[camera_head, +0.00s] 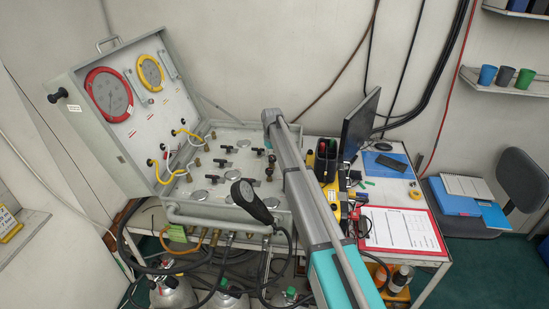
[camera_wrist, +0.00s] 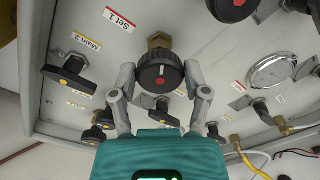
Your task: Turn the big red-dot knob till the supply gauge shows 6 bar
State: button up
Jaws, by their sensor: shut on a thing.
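A round black knob (camera_wrist: 161,71) with a small red mark on its face sits on a brass fitting in the wrist view. A "Set 1" label (camera_wrist: 120,20) is beside it. My gripper (camera_wrist: 160,82) is shut on this knob, one finger on each side of its rim. A second black knob with a red dot (camera_wrist: 236,4) is partly cut off at the top edge. In the head view the open panel lid holds a large red-ringed gauge (camera_head: 109,94) and a smaller yellow-ringed gauge (camera_head: 150,73). Their readings are too small to tell. My arm hides the gripper there.
Black valve handles with yellow dots, one (camera_wrist: 72,70) near a "Main 2" label (camera_wrist: 86,41), surround the knob. Yellow hoses (camera_head: 163,168) run across the case. A black handset (camera_head: 250,200) lies at its front edge.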

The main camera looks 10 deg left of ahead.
jog(key=m, duration=0.7)
jog(key=shift+w+a, duration=0.15)
jog(key=shift+a, duration=0.05)
jog(key=m, duration=0.4)
jog(key=shift+m, duration=2.2)
jog(key=shift+d, duration=0.1)
jog(key=o, duration=1.1)
jog(key=shift+o, duration=0.2)
jog(key=shift+r, duration=0.1)
